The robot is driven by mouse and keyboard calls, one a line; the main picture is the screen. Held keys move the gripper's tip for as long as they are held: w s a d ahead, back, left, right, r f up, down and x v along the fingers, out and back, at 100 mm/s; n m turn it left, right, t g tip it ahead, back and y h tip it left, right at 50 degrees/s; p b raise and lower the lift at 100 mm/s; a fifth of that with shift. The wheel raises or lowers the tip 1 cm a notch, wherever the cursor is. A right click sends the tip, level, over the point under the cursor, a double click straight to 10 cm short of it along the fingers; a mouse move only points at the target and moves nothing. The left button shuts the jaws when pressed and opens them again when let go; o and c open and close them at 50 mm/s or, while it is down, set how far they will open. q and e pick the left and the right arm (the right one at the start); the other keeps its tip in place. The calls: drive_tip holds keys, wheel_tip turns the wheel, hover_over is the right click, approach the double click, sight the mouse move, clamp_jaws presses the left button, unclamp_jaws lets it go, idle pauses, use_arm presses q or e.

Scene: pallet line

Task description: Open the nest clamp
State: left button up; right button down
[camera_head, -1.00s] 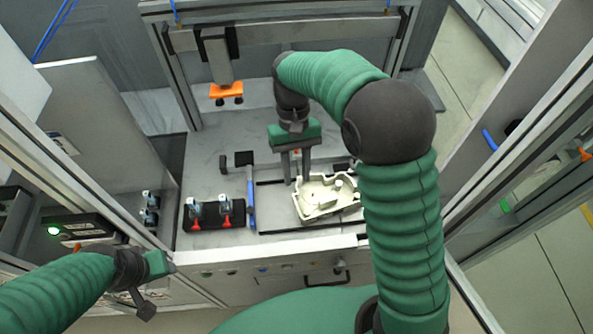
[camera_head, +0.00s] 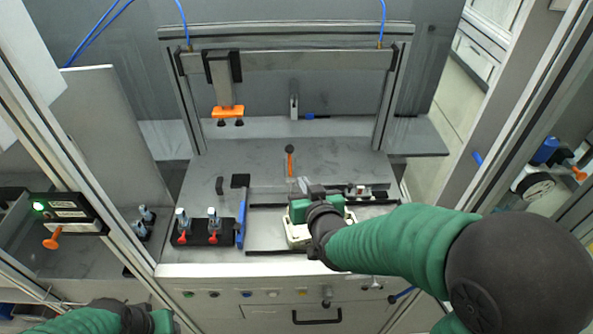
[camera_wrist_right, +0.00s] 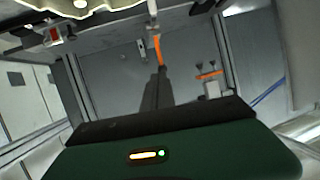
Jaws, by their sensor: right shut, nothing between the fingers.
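The nest clamp shows as an orange lever (camera_head: 290,163) with a dark knob, standing behind the nest; its lower end is near my fingers. A cream cast part (camera_head: 297,232) sits in the nest, largely hidden under my right gripper. My right gripper (camera_head: 308,187) is shut and empty, low over the nest, a little in front of the orange lever. In the right wrist view, the orange lever (camera_wrist_right: 158,48) shows just beyond my dark fingers (camera_wrist_right: 157,82), and the cream part (camera_wrist_right: 75,12) is at the top edge. Contact with the lever cannot be told. My left gripper (camera_head: 163,320) is at the bottom left, its fingers unclear.
A black block with two red-tipped clamps (camera_head: 203,236) and a blue bar (camera_head: 241,218) stand left of the nest. An orange-footed press head (camera_head: 228,112) hangs at the back left. Frame posts flank the table. The grey table behind the nest is mostly clear.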

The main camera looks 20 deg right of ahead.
approach(290, 160)
drive_tip(key=p+x, duration=0.1)
drive_tip(key=x, duration=0.6)
drive_tip(key=shift+d+f, duration=0.15)
use_arm(q)
drive_tip(key=shift+w+a+r, duration=0.15)
drive_tip(key=shift+r, duration=0.4)
use_arm(e)
drive_tip(key=shift+a, duration=0.25)
use_arm(q)
drive_tip(key=shift+r, duration=0.15)
